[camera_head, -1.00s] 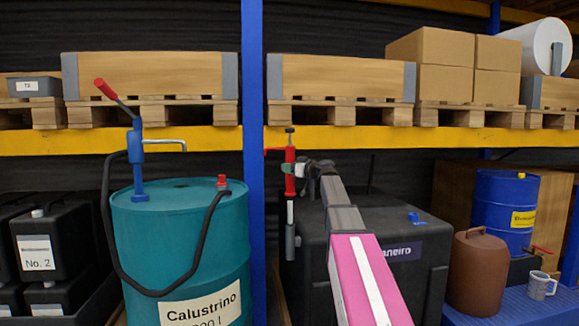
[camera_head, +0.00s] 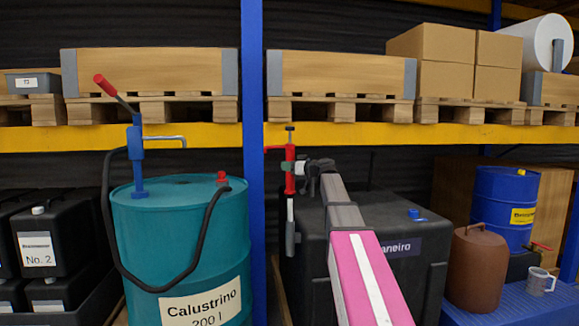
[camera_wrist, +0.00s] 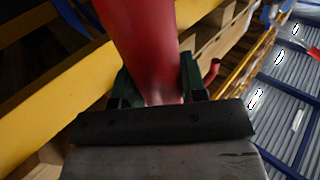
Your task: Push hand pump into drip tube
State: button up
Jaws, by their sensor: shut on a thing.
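The hand pump (camera_head: 290,180) is red with a dark T-handle on top and a thin pale lower tube. It hangs upright in front of the blue post's right side. My gripper (camera_head: 298,169) is shut on its red body from the right. In the wrist view, the pump's red body (camera_wrist: 145,45) runs between my two green fingertips (camera_wrist: 160,85). The drip tube (camera_head: 290,238) appears to be the grey sleeve around or behind the pump's lower end. How far the pump sits inside it I cannot tell.
A teal drum (camera_head: 180,240) with a blue crank pump stands left of the blue post (camera_head: 253,150). A black tank (camera_head: 400,260) is behind my arm. A yellow beam (camera_head: 360,136) crosses above. A brown canister (camera_head: 474,270) and blue drum (camera_head: 505,205) stand right.

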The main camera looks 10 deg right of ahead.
aim_at(289, 184)
jog(key=shift+f, duration=4.15)
dwell(3.8)
